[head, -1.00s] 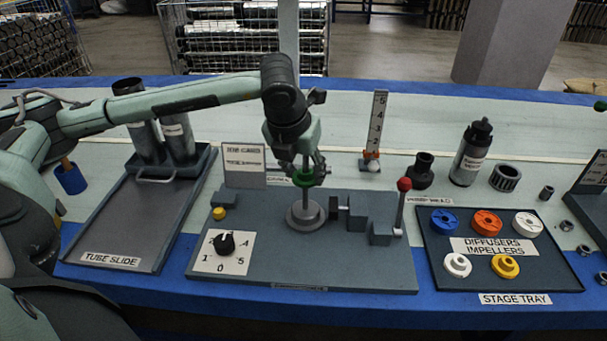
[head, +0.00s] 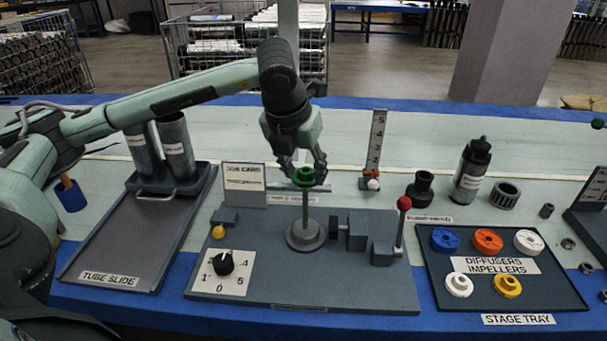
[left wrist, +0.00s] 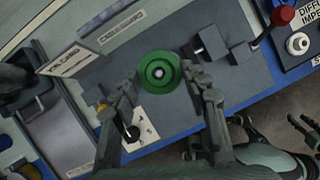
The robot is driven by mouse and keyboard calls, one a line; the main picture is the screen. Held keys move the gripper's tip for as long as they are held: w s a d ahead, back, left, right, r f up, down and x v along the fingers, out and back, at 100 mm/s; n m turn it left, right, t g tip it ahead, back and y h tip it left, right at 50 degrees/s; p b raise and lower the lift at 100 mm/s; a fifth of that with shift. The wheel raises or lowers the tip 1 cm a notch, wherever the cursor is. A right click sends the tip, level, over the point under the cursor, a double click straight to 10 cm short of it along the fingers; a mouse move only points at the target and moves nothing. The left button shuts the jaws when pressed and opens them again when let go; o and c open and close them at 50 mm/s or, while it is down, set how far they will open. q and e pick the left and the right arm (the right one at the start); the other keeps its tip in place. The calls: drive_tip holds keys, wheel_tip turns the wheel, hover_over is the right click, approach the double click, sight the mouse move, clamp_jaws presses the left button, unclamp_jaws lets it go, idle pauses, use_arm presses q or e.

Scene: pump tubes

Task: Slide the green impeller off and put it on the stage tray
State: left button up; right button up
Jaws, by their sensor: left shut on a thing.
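The green impeller (head: 303,176) is a ring held high on the upright shaft (head: 305,210) of the grey fixture. My left gripper (head: 305,173) is shut on the impeller from above. In the left wrist view the impeller (left wrist: 160,72) sits between the two fingertips, with a grey spot in its central hole. I cannot tell whether the shaft's tip is still inside the hole. The stage tray (head: 435,295) is at the right, holding blue, orange, white and yellow rings. A dark gripper-like shape, probably my right gripper (left wrist: 303,130), shows at the left wrist view's right edge; its jaws are unclear.
A red-knobbed lever (head: 404,203) stands between the shaft and the tray. A scale post (head: 376,145) and dark bottle (head: 471,165) stand behind. The tube slide (head: 125,245) is at the left. The tray's front left and right corners are bare.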

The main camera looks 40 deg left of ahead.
sight(304, 174)
use_arm(q)
drive_tip(key=shift+r, duration=2.3)
